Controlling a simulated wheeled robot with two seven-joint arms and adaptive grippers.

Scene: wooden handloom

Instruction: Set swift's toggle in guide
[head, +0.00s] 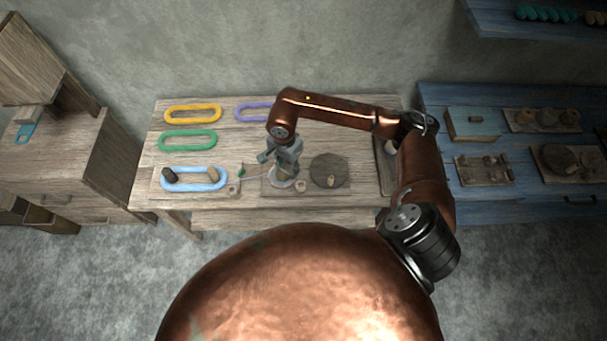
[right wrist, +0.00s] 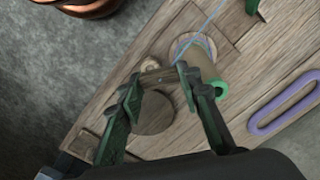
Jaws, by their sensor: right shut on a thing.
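My right gripper (head: 283,166) is over the middle of the wooden table, beside a round dark wooden disc. In the right wrist view its two green fingers (right wrist: 157,76) are closed on a short wooden bar (right wrist: 157,77), which looks like the toggle. The dark disc (right wrist: 152,112) lies below the fingers, and a small pale knob (right wrist: 150,63) is just past the bar. A tan spool (right wrist: 198,58) with a pale purple base stands close to the right finger. I cannot tell whether the bar touches a guide. My left gripper is not in view.
Yellow (head: 193,113), green (head: 187,140) and purple (head: 253,111) skeins lie on the table. A light blue loop (head: 208,186) is around two pegs at the left. A blue bench (head: 490,196) with boxes and trays stands at the right.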

